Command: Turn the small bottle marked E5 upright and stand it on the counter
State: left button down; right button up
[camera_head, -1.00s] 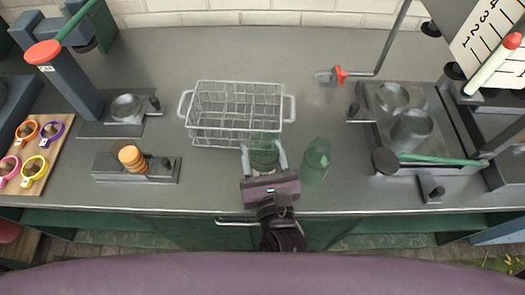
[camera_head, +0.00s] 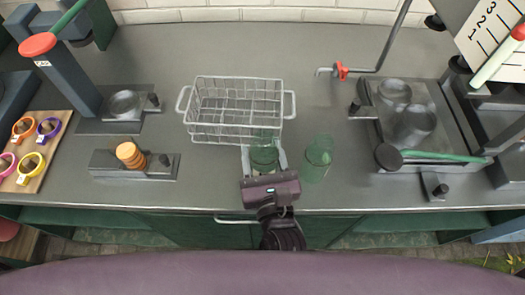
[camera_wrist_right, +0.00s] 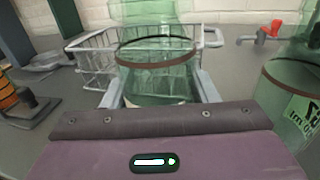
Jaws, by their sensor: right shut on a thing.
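My right gripper (camera_head: 265,160) is shut on a green see-through bottle (camera_head: 263,158), just in front of the wire crate. In the right wrist view the held bottle (camera_wrist_right: 160,80) stands between the fingers, with a dark band around it. I can read no mark on it and cannot tell if its base touches the counter. A second green bottle (camera_head: 317,158) stands on the counter just right of the gripper, apart from it. My left gripper is not in view.
The wire crate (camera_head: 188,104) stands directly behind the held bottle. A tap with a red handle (camera_head: 342,70) reaches in at the back right. A metal tray with cups (camera_head: 440,100) lies at right. A small block with orange discs (camera_head: 131,155) is at left. Counter (camera_head: 330,110) is bare behind the second bottle.

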jog(key=shift+f+b, duration=0.45)
jog(key=shift+f, duration=0.1)
jog(key=shift+f, duration=0.3)
dwell(0.5)
jog(key=shift+f+b, duration=0.15)
jog(key=shift+b, duration=0.15)
jog(key=o, duration=1.1)
jog(key=shift+o, duration=0.2)
